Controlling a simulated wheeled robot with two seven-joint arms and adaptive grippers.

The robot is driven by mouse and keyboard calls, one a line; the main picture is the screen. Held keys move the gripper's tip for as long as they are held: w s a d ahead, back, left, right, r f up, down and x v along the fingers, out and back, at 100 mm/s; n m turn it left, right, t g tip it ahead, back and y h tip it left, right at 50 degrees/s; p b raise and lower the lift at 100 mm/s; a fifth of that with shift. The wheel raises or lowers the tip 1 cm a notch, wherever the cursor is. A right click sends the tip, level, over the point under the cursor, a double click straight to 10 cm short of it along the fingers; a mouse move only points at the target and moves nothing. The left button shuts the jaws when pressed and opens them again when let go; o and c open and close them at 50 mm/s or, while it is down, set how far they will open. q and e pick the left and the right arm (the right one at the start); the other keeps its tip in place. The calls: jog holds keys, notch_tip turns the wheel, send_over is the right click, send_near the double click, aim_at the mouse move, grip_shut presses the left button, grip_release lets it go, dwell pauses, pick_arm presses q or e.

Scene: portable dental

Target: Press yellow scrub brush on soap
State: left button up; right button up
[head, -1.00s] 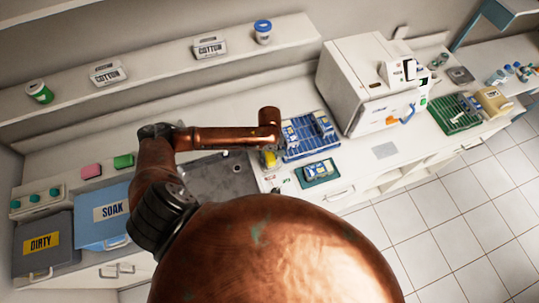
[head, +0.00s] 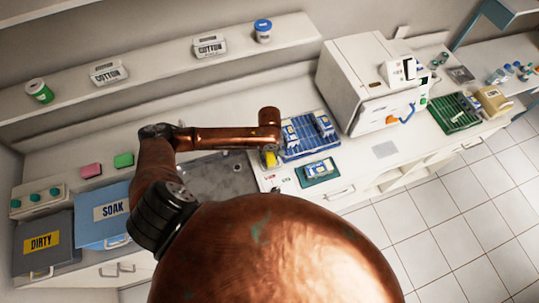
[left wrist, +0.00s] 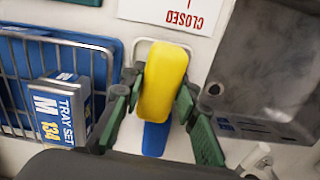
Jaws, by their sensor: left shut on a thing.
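The yellow scrub brush (left wrist: 163,80) is between the green-padded fingers of my left gripper (left wrist: 160,88) in the left wrist view, and the gripper is shut on it. A blue part (left wrist: 155,138) shows below the yellow body. In the head view a small bit of yellow (head: 270,159) shows beneath the end of my left arm, which hides the fingers. A pink block (head: 90,170) and a green block (head: 123,160) lie at the back left of the counter; I cannot tell which is the soap. My right gripper is not in view.
The sink (head: 225,180) is left of the brush. A blue rack (head: 300,150) with boxes is close on its right, with a small green tray (head: 328,179) in front. SOAK (head: 95,235) and DIRTY (head: 30,262) bins stand at the left. A shelf (head: 150,78) runs behind.

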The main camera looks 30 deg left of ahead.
aim_at(270, 154)
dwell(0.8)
pick_arm(q)
jog(key=shift+s+f+p, duration=0.1)
jog(key=shift+p, duration=0.4)
dwell(0.4)
jog(key=shift+s, duration=0.1)
dwell(0.9)
notch_tip(270, 154, up, 3)
jog(key=p, duration=0.5)
jog(key=shift+r, duration=0.2)
jog(key=r+p, duration=0.3)
jog(key=p, duration=0.2)
jog(key=shift+w+r, duration=0.2)
jog(key=shift+r, duration=0.2)
jog(key=shift+f, duration=0.1)
